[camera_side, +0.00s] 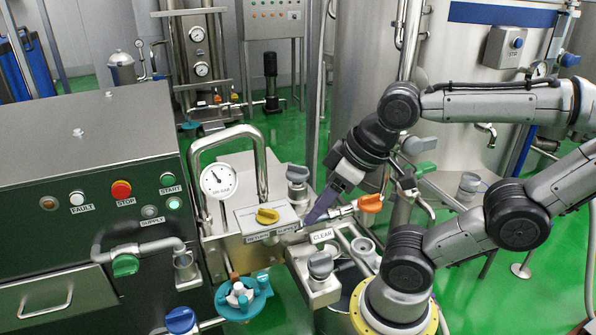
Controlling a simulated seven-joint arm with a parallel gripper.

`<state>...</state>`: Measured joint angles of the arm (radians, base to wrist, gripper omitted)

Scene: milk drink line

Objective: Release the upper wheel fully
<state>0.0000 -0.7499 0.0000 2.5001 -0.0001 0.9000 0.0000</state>
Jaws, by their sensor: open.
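Two grey knob-like wheels stand on metal blocks beside the gauge panel. The upper wheel (298,173) appears to be the one farther back, and the lower grey wheel (320,264) is nearer the camera. My gripper (314,214) points down and left, with its purple fingers just right of and below the upper wheel. It looks apart from that wheel and holds nothing I can see. The fingers overlap in this view, so the gap between them is hidden. I cannot tell how far the wheel is turned.
A yellow knob (267,215) and a pressure gauge (217,181) stand to the left. A blue clamp fitting (244,309) is at the front. Pipes crowd the area.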

